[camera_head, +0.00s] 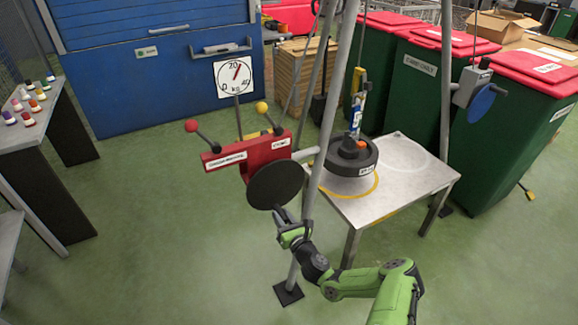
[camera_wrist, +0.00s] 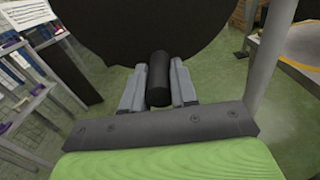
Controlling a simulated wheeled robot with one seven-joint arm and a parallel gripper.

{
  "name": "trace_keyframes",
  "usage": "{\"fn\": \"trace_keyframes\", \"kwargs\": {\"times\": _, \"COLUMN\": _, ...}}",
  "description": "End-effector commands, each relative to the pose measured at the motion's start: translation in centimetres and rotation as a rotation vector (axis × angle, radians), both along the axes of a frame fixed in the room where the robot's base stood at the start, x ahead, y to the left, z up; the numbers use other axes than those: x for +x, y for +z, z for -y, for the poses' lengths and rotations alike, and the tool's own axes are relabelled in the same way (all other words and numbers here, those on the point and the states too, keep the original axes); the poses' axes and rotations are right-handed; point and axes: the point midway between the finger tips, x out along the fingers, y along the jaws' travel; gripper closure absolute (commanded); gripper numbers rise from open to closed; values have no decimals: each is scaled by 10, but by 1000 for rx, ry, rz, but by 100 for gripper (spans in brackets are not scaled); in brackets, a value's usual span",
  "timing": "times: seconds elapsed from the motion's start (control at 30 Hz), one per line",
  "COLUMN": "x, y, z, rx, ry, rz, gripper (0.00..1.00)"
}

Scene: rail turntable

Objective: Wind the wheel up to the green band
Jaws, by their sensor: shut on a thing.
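A dark winch disc (camera_head: 275,186) is mounted on the front of a red housing (camera_head: 247,155) on the tripod. My gripper (camera_head: 281,214) is at the disc's lower edge. In the wrist view, my gripper (camera_wrist: 158,85) is shut on a black cylindrical crank handle (camera_wrist: 158,72), with a finger on each side, and the dark disc (camera_wrist: 150,30) fills the top. A thick black wheel (camera_head: 352,158) with a white label is at the tabletop, over a yellow ring. A blue and yellow piece stands above it. I cannot tell whether the wheel touches the table. I cannot make out a green band.
Two levers, with a red knob (camera_head: 191,126) and a yellow knob (camera_head: 262,107), stick up from the housing. A round kg dial (camera_head: 234,76) stands behind. The metal table (camera_head: 405,187) and tripod leg (camera_head: 303,240) are close to my arm. Green bins (camera_head: 420,85) stand behind.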

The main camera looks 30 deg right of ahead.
Motion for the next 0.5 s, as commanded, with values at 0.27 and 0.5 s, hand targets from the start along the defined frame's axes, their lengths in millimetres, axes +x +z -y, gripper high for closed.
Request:
{"fn": "trace_keyframes", "kwargs": {"times": 0.27, "x": -1, "y": 3, "z": -28, "rx": 225, "ry": 20, "rz": -9, "gripper": 100}}
{"fn": "trace_keyframes", "kwargs": {"times": 0.5, "x": -1, "y": 4, "z": -32, "rx": 281, "ry": 21, "rz": -9, "gripper": 100}}
